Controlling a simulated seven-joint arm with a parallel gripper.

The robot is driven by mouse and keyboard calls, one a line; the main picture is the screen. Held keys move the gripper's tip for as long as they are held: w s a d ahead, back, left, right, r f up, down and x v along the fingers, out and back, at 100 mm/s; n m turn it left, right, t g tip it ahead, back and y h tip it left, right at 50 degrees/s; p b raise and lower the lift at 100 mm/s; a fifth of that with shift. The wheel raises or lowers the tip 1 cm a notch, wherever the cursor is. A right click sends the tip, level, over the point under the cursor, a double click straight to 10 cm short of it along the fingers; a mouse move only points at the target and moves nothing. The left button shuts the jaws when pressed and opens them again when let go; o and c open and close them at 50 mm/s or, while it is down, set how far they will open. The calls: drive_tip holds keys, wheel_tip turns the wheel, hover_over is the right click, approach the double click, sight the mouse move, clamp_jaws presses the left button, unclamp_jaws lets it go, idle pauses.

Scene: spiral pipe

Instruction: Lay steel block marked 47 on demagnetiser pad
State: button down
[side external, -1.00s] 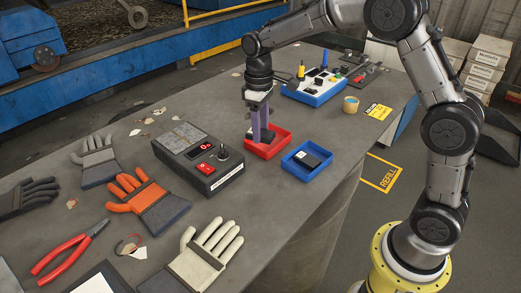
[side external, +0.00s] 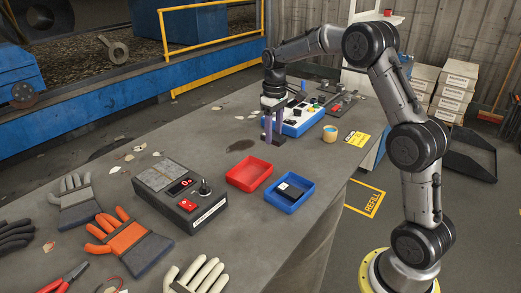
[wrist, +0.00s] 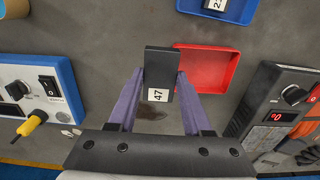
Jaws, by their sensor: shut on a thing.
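My gripper (side external: 273,138) has purple fingers and is shut on a dark steel block. In the wrist view the block (wrist: 159,65) carries a white label reading 47, and a finger (wrist: 188,100) lies along each side of it. In the side view the gripper hangs over bare bench, beyond the red tray and near the white-and-blue control box. The demagnetiser looks to be the dark box with a "0" display, red switch and knob; its flat grey pad (side external: 158,175) is bare. The same box (wrist: 262,100) shows at the right of the wrist view.
The red tray (side external: 249,173) is empty. The blue tray (side external: 290,193) holds another dark labelled block. The control box (side external: 305,118) stands close behind my gripper, with a tape roll (side external: 330,134) to its right. Gloves (side external: 125,240) lie left of and in front of the demagnetiser.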

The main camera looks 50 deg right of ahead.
hover_over(262, 157)
drive_tip(key=f, duration=0.6)
drive_tip(key=shift+s+a, duration=0.1)
drive_tip(key=shift+s, duration=0.1)
drive_tip(key=shift+w+f, duration=0.1)
drive_tip(key=shift+f, duration=1.55)
drive_tip(key=shift+f, duration=0.2)
drive_tip(key=shift+c, duration=1.7)
unclamp_jaws()
